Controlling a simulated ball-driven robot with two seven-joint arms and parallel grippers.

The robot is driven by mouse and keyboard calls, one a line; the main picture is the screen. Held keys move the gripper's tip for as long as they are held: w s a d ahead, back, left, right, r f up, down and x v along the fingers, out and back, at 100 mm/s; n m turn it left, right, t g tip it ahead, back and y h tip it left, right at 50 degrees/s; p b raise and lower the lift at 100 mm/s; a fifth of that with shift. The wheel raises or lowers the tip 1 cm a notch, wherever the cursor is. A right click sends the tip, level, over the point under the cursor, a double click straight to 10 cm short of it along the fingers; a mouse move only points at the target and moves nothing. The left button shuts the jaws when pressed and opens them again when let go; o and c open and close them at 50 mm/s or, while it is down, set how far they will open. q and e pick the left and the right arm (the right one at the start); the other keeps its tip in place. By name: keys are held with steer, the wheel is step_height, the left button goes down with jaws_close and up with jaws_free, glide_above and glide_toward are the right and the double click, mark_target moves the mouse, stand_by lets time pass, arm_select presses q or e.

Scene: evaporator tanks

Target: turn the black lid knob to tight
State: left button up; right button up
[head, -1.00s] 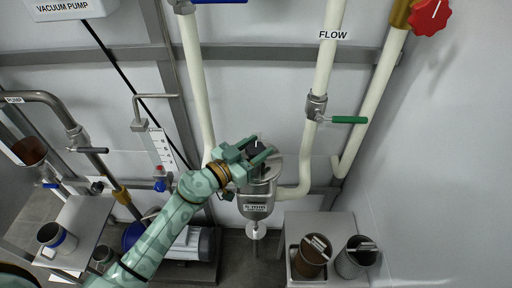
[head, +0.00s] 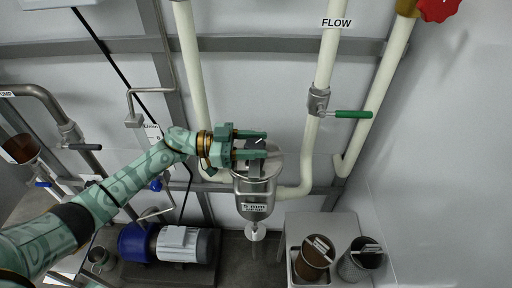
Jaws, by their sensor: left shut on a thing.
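The black lid knob (head: 253,146) sits on top of the steel strainer housing (head: 255,190) in the middle of the view. A short white mark shows on the knob. My left gripper (head: 254,145) reaches in from the left, with one finger on the far side of the knob and one on the near side, shut on it. The fingers hide parts of the knob and of the lid. I cannot read any tight marking on the lid. My right gripper is not in view.
A pale pipe with a green-handled valve (head: 352,114) rises to the right of the housing. A pale pipe (head: 190,70) stands behind my gripper. Two cups (head: 314,262) (head: 358,262) stand on a bench at the lower right. A blue and grey motor (head: 175,243) is at lower left.

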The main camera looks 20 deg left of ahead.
arm_select(q)
steer(key=shift+f+m+g+h+b, duration=0.15)
steer(key=shift+m+g+h+b, duration=0.15)
steer(key=shift+m+g+b, duration=0.85)
steer(key=shift+g, duration=0.55)
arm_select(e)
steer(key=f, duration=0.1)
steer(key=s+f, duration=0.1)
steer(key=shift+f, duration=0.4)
arm_select(q)
steer(key=o, duration=1)
steer(key=shift+a, duration=0.1)
steer(key=shift+s+a+b, duration=0.15)
steer(key=shift+s+a, duration=0.05)
steer(key=shift+a, duration=1.75)
steer(key=shift+s+a+b, duration=0.15)
steer(key=shift+s+a, duration=0.05)
steer(key=shift+a, duration=1.8)
steer(key=shift+s+a+b, duration=0.15)
steer(key=shift+s+a, duration=0.05)
steer(key=shift+a, duration=1.75)
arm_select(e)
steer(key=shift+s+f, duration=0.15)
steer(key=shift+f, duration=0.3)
